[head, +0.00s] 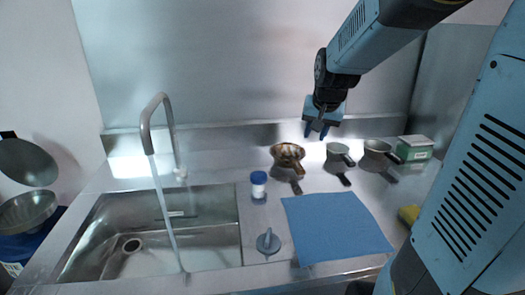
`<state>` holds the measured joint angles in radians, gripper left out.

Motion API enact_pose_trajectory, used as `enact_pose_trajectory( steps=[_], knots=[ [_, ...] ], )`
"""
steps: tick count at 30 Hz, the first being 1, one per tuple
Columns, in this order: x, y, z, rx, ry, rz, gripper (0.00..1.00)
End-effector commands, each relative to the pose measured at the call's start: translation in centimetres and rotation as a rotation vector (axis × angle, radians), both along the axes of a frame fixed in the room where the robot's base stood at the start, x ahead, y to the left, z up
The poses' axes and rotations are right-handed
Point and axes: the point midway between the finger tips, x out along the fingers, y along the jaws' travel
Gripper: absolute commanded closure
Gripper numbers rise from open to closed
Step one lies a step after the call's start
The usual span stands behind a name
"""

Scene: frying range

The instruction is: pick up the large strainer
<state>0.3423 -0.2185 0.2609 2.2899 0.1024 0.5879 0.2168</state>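My gripper (316,133) hangs above the back of the counter with its two blue fingers pointing down and apart, with nothing seen between them. Below it stand three small handled vessels: a brown one (287,154), a pale green one (338,153) and a grey one (376,149). The brown one is below and left of my gripper; the other two are below and right. Their handles point toward the front right. I cannot tell from this view which of them, if any, is the large strainer, as no mesh can be made out.
A sink (90,235) with a tall running tap (147,130) fills the left. A blue-capped jar (258,187), a grey knob-like item (268,242) and a blue cloth (337,228) lie mid-counter. A green-white box (413,148) and a yellow item (409,214) are right. A metal bowl (28,211) is far left.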

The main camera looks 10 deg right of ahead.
Motion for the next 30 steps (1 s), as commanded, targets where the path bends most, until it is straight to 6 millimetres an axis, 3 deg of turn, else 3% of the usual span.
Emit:
enact_pose_trajectory(
  steps=[6,12,23,30],
  knots=[
    [5.8,-2.2,-3.4,0.083,-0.003,-0.102,0.67],
    [9.6,-3.9,-6.1,0.156,-0.014,-0.183,0.67],
    [12.2,-4.9,-8.5,0.201,-0.023,-0.229,0.67],
    [13.8,-4.7,-11.6,0.201,-0.022,-0.228,0.67]
  ],
)
